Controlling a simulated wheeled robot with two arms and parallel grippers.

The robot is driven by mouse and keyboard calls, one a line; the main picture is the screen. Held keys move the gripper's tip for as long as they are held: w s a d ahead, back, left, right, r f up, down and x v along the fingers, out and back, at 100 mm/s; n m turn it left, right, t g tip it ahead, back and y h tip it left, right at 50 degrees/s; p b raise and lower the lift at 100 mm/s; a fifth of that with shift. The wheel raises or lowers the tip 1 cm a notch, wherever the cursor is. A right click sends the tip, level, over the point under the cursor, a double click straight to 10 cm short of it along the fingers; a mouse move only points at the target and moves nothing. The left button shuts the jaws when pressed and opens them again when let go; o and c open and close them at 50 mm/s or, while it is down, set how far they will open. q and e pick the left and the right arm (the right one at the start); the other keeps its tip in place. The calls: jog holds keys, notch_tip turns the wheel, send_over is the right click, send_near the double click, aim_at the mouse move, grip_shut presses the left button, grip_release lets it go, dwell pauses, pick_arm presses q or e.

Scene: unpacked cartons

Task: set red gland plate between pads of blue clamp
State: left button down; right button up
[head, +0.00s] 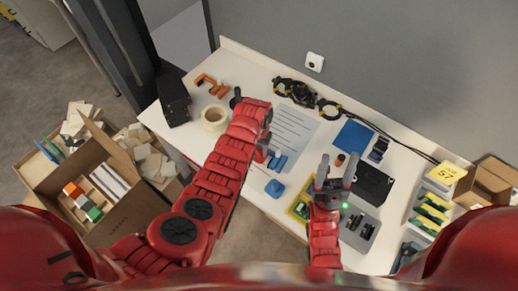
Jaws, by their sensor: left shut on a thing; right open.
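A small blue object (278,162), which looks like part of the blue clamp, is at the front middle of the white table. A rounded blue piece (275,188) shows just nearer the front edge. My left gripper (262,150) is beside the upper blue part, with its fingers largely hidden by my own wrist. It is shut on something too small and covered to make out. I cannot pick out the red gland plate; my red arm may hide it. My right gripper (336,166) is open and empty, fingers apart, above the table right of the blue pieces.
An orange clamp (211,86), a tape roll (215,120) and a printed sheet (286,128) lie on the left half. A yellow tray (300,206), blue pad (354,137) and black case (373,184) surround my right gripper. An open carton (99,187) stands left of the table.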

pick_arm(q)
jog(key=shift+f, duration=0.15)
jog(key=shift+f+b, duration=1.95)
jog(key=shift+f, duration=0.25)
jog(key=shift+c, duration=1.9)
grip_release()
jog(key=shift+r, duration=0.1)
jog(key=shift+r+p, duration=1.2)
jog(key=shift+r, duration=0.35)
jog(key=shift+r+p, duration=1.6)
jog(key=shift+r, duration=1.35)
jog(key=shift+f, duration=0.15)
